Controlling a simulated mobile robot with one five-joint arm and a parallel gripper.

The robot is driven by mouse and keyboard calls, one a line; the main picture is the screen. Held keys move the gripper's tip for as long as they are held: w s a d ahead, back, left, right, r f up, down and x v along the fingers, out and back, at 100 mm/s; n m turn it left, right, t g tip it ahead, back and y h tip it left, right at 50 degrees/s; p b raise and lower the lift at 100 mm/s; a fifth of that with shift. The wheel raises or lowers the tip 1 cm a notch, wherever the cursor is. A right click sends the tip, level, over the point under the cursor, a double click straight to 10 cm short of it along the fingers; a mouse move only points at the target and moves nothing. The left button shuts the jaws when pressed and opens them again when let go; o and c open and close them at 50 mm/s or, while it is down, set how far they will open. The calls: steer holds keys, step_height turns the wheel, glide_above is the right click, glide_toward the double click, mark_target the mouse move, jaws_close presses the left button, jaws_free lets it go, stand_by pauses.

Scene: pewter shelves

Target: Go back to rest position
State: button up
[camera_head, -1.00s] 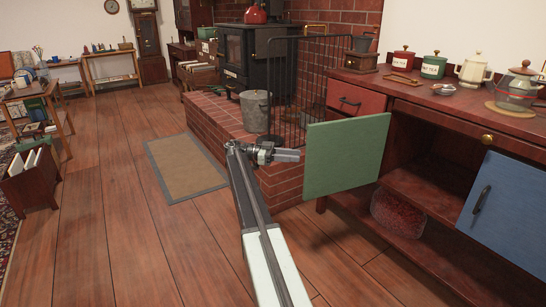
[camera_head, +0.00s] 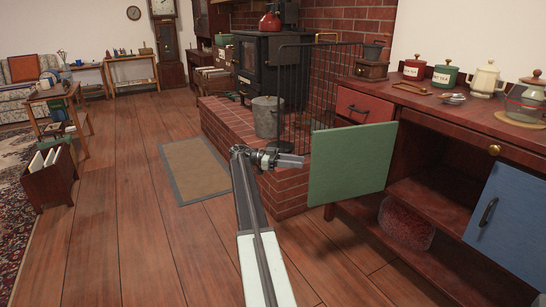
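My gripper (camera_head: 290,161) is at the end of my arm, which reaches forward from the bottom middle of the head view. It is in the air over the wooden floor, just left of the open green cabinet door (camera_head: 350,163). It points to the right, and it looks apart from the door, though the depth is hard to judge. The fingers are too small to tell whether they are open or shut. No held object can be made out.
A wooden cabinet (camera_head: 445,115) stands at the right with a blue door (camera_head: 509,222). A brick hearth (camera_head: 240,128) with a stove (camera_head: 262,65) and fire guard lies beyond. A mat (camera_head: 196,170) is on the floor. The floor (camera_head: 130,245) at the left front is clear.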

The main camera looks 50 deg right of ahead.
steer(key=w+a+r+n+t+h+p, duration=0.1)
steer(key=w+a+n+t+p, duration=0.1)
steer(key=w+a, duration=0.35)
steer(key=w+a+r+n+t+h+p, duration=0.1)
steer(key=w+a+p, duration=0.1)
steer(key=a, duration=0.6)
steer(key=w+a+n+t+h+p, duration=0.1)
steer(key=w+a+n+t+p, duration=0.1)
steer(key=w+a, duration=0.35)
steer(key=s+a+f+n+t+y+p, duration=0.25)
steer(key=a+f+n+t+y, duration=0.4)
steer(key=a, duration=0.85)
steer(key=s+a+f+n+t+y+p, duration=0.1)
steer(key=s+a+f+n, duration=0.3)
steer(key=a+n, duration=0.9)
steer(key=s+a+f+n+t+y+p, duration=0.1)
steer(key=s+a+f+n+t+y, duration=0.3)
steer(key=a, duration=1.4)
step_height(320, 180, up, 38)
steer(key=w+n+p, duration=0.1)
steer(key=n+p, duration=0.1)
steer(key=p, duration=3.6)
steer(key=shift+w+f, duration=0.25)
steer(key=shift+w, duration=0.1)
steer(key=shift+f+g, duration=0.15)
steer(key=shift+g, duration=0.1)
